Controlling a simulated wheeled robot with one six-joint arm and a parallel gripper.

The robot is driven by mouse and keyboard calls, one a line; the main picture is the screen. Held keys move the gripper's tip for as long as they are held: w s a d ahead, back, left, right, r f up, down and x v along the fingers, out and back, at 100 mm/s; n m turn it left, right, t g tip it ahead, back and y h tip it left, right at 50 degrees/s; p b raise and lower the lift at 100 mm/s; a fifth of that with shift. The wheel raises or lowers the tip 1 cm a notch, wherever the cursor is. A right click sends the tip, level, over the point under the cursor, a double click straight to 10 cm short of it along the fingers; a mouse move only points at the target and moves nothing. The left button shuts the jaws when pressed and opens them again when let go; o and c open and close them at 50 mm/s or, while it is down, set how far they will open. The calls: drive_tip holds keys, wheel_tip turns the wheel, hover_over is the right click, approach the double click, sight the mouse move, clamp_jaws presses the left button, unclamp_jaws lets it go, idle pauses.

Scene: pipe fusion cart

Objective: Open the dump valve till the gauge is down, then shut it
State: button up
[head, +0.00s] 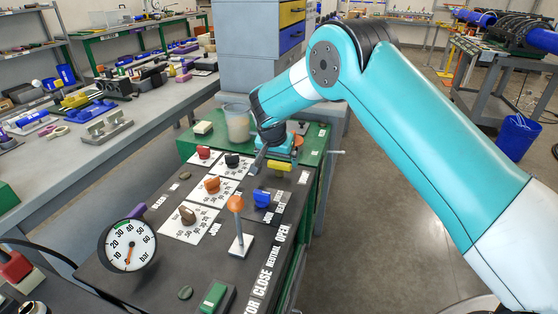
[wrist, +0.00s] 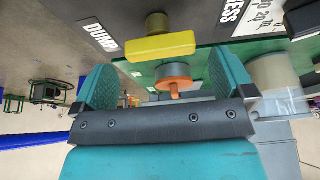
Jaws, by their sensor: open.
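The dump valve has a yellow bar handle (head: 279,166) near the far right of the black panel. In the wrist view this handle (wrist: 160,46) lies crosswise beside the DUMP label (wrist: 101,37). My gripper (head: 270,152) is just behind the handle in the head view. In the wrist view my gripper (wrist: 163,62) is open, with the handle ahead of its fingertips and no finger seen touching it. The round gauge (head: 128,245) stands at the panel's near left. Its orange needle points almost straight down, at the low end of the scale near 10.
An orange-topped lever (head: 236,204) stands upright mid-panel. A cloudy tub (head: 237,123) stands on the green top behind. An orange disc (wrist: 173,84) shows between my fingers.

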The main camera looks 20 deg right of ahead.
sight(279, 168)
drive_tip(key=shift+x, duration=1.4)
drive_tip(key=c, duration=0.8)
